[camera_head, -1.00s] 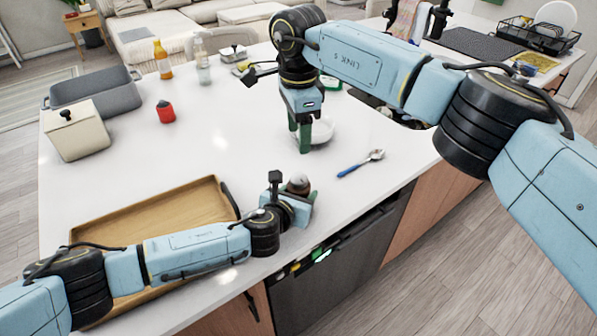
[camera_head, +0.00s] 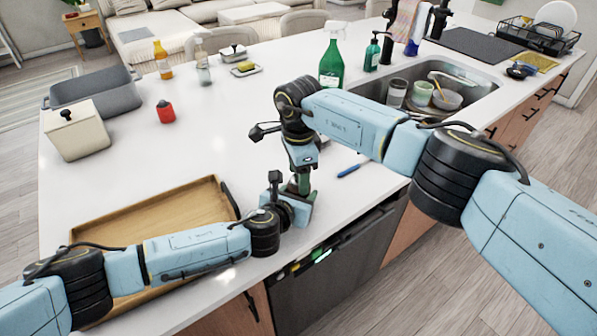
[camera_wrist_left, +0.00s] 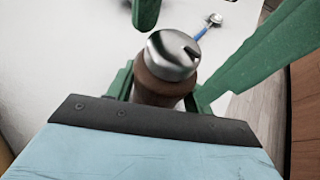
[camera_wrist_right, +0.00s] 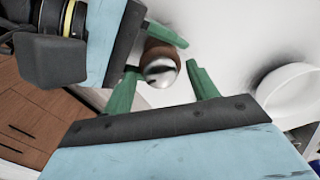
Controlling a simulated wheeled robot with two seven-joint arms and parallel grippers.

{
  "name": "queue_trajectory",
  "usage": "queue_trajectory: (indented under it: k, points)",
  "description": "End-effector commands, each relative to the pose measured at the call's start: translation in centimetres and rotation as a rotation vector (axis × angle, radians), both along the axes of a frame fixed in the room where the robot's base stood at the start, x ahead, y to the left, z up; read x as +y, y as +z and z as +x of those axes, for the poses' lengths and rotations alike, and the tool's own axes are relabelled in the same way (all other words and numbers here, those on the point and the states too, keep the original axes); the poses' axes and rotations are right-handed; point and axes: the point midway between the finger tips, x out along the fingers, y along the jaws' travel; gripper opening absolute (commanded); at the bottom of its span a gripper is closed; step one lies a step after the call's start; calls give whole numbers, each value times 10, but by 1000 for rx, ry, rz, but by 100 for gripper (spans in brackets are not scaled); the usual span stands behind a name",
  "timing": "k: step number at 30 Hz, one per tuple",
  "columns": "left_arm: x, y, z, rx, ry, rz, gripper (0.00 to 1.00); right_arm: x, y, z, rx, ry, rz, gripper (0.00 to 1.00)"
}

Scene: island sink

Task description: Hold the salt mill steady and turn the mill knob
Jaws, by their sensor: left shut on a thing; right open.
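The salt mill has a brown body (camera_wrist_left: 155,93) and a shiny silver knob (camera_wrist_left: 172,55). It also shows in the right wrist view (camera_wrist_right: 160,70). In the head view my grippers hide most of it. My left gripper (camera_wrist_left: 155,95) is shut on the brown body, low over the counter's front edge. My right gripper (camera_wrist_right: 165,85) is open above the mill, with one green finger on each side of the knob. I see gaps beside the knob, but cannot tell its exact depth. In the head view my right gripper (camera_head: 302,184) comes down just over the left one.
A wooden tray (camera_head: 150,222) lies left of the mill. A blue-handled spoon (camera_head: 350,170) lies to the right. A white bowl (camera_wrist_right: 290,92) stands close by. A green spray bottle (camera_head: 332,62) and the sink (camera_head: 478,80) are further back. The counter's middle is clear.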

Motion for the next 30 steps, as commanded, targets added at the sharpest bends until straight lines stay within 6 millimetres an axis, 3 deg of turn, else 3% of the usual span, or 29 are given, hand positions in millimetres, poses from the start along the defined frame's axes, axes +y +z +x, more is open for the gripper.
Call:
queue_trajectory:
  k: [3, 14, 19, 30]
  points:
    - [0, -1, 0, 1, 0, 0, 24, 0, 0, 0, 0, 0, 0, 59]
    - [0, -1, 0, 1, 0, 0, 24, 0, 0, 0, 1, -1, 0, 14]
    - [0, -1, 0, 1, 1, 1, 24, 0, 1, 0, 1, -51, 0, 14]
    - [1, -1, 0, 2, 1, 1, 24, 0, 1, 1, -1, -380, 0, 13]
